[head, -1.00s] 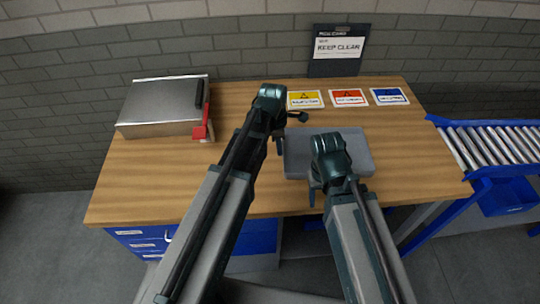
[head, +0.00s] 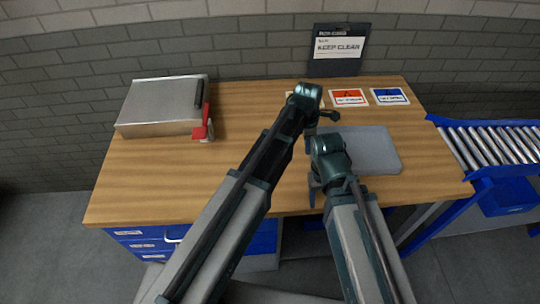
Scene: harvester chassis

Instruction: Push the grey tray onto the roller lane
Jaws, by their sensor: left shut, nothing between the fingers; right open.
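The grey tray (head: 376,150) lies flat on the wooden bench, right of the middle. Its left part is hidden behind my arms. The roller lane (head: 497,145), silver rollers in a blue frame, stands at the bench's right edge, with bare wood between it and the tray. My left gripper (head: 314,128) is shut and empty at the tray's left side; whether it touches the tray is hidden. My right gripper (head: 313,191) is open and empty, at the tray's front-left, near the bench front.
A silver box (head: 163,105) with a red handle (head: 202,128) sits at the back left. A red card (head: 349,97) and a blue card (head: 389,96) lie behind the tray; a yellow one is mostly hidden. A black sign (head: 338,48) stands at the back.

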